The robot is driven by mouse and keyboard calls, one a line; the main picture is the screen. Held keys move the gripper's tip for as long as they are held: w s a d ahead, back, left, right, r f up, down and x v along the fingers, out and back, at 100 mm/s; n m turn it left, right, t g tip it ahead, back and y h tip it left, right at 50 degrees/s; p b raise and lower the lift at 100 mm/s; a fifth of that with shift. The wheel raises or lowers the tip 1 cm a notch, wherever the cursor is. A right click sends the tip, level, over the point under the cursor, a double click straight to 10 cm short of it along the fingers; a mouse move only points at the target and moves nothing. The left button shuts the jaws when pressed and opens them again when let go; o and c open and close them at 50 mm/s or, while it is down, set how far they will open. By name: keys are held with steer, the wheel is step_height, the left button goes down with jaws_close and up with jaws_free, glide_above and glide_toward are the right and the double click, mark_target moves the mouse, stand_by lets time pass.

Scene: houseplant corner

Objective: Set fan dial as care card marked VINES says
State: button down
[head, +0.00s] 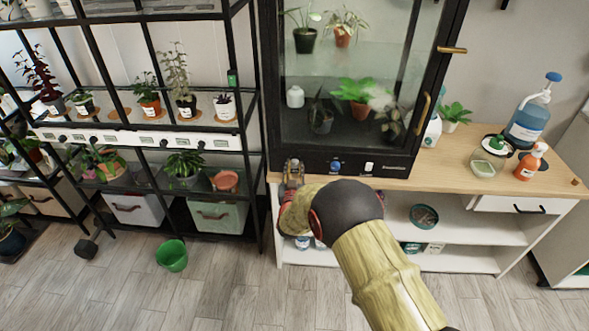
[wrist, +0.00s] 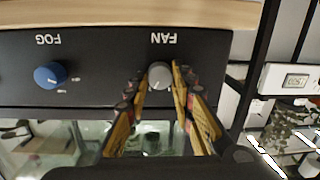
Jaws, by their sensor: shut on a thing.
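The grey fan dial (wrist: 159,76) is on the black front panel of the glass cabinet (head: 345,165), under the upside-down word FAN in the wrist view. My gripper (wrist: 159,88) has one finger on each side of the dial and is shut on it. In the head view my gripper (head: 293,172) is at the left end of the panel and hides the dial. The dial's pointer and scale are too small to read. I cannot make out a care card marked VINES in either view.
A blue fog dial (wrist: 50,75) is beside the fan dial, and it also shows in the head view (head: 335,166). A white switch (head: 369,167) is further right. A black plant rack (head: 252,100) stands left of the cabinet. A green bucket (head: 172,255) is on the floor.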

steer(key=shift+s+f, duration=0.1)
steer(key=shift+f, duration=0.15)
steer(key=c, duration=1.8)
jaws_free()
steer(key=shift+c, duration=0.2)
steer(key=o, duration=0.3)
steer(key=shift+r, duration=0.15)
steer(key=shift+o, duration=0.2)
steer(key=s, duration=1.2)
steer(key=shift+r, duration=0.4)
steer(key=shift+w, duration=0.1)
